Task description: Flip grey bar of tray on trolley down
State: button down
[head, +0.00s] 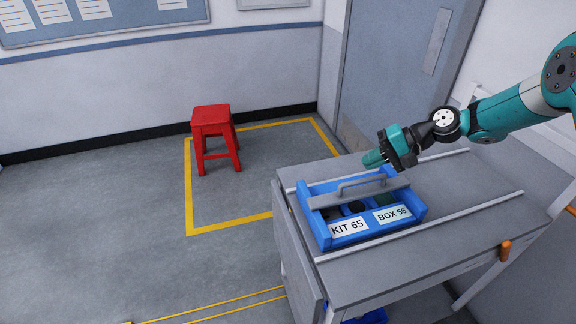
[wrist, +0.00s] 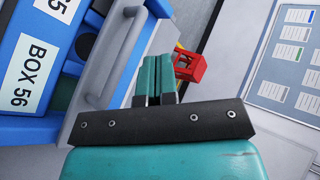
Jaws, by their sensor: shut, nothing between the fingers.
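The blue tray (head: 322,232) sits on the grey trolley (head: 455,235) and has two labels, "KIT 65" and "BOX 56". Its grey bar (head: 330,199) with a raised handle (head: 362,182) spans the tray from side to side, above the dark compartments. In the wrist view the grey bar (wrist: 112,70) is at the left, beside the fingers, with the tray (wrist: 60,22) beyond it. My gripper (head: 374,158) is shut and empty, just behind and above the bar's far side. Its teal fingers (wrist: 154,80) are together. Whether they touch the bar cannot be told.
Two light rails (head: 430,225) run along the trolley top on either side of the tray. An orange part (head: 505,250) sits at the trolley's right edge. A red stool (head: 212,135) stands on the floor at the left, inside a yellow line. A grey door (head: 395,75) is behind.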

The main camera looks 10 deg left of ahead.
aim_at(372, 177)
jog(key=f, duration=0.1)
jog(key=d+f+b, duration=0.1)
jog(key=w+d+f, duration=0.1)
jog(key=shift+f+b, duration=0.3)
jog(key=shift+b, duration=0.05)
jog(key=shift+d+f, duration=0.2)
jog(key=shift+f, duration=0.4)
jog(key=shift+s+f+b, duration=0.1)
jog(key=shift+f+b, duration=0.1)
jog(key=shift+b, duration=0.1)
jog(key=shift+r, duration=0.1)
jog(key=r+p, duration=0.1)
jog(key=r, duration=0.1)
jog(key=w+r+p, duration=0.1)
jog(key=r+p, duration=0.1)
jog(key=r, duration=0.1)
jog(key=shift+d+r, duration=0.1)
jog(key=d+f+b+v, duration=0.1)
jog(key=b+v, duration=0.1)
jog(key=v, duration=0.7)
jog(key=shift+w+d+f+b, duration=0.15)
jog(key=shift+w+f+b, duration=0.1)
jog(key=shift+f+b, duration=0.1)
